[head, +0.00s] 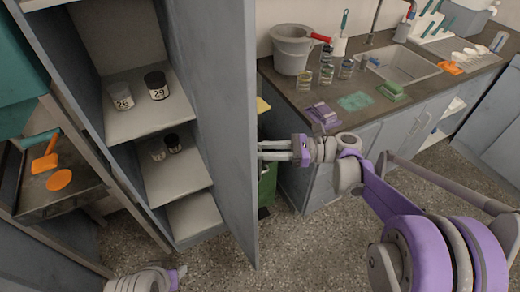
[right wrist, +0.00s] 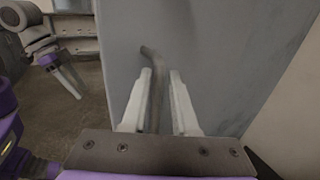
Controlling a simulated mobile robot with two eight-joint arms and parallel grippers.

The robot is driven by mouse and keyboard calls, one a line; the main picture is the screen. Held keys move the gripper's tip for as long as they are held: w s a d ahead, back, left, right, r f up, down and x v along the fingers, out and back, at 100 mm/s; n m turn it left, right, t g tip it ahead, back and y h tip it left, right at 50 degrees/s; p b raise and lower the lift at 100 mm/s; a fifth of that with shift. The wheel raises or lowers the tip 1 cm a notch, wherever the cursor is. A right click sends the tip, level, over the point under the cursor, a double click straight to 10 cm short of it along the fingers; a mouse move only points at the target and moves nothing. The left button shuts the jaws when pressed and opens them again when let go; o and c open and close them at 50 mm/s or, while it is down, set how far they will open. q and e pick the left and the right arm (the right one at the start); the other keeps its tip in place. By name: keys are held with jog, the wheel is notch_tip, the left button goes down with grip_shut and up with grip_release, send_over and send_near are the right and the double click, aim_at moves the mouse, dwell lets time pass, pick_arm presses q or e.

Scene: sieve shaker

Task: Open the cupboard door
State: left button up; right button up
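The tall grey cupboard stands open in the head view, its shelves (head: 160,118) showing. Its door (head: 228,120) is swung wide toward me. My right gripper (head: 262,151) is at the outer face of the door. In the right wrist view its two fingers (right wrist: 160,95) are apart, with the bent bar handle (right wrist: 154,88) between them on the door's face (right wrist: 215,60). A gap shows between the handle and the right finger. My left arm shows at the bottom left of the head view; its gripper (right wrist: 68,82) shows small in the right wrist view, finger spacing unclear.
Jars labelled 26 (head: 122,98) and 29 (head: 157,86) stand on a shelf, with smaller jars below. A counter (head: 330,118) with a bucket (head: 292,50), jars and a sink is behind my right arm. A green bin (head: 267,185) stands beside the door. Floor in front is clear.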

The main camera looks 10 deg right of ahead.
jog(key=s+d, duration=0.1)
jog(key=d, duration=0.9)
jog(key=shift+s+d, duration=0.25)
jog(key=shift+d, duration=0.15)
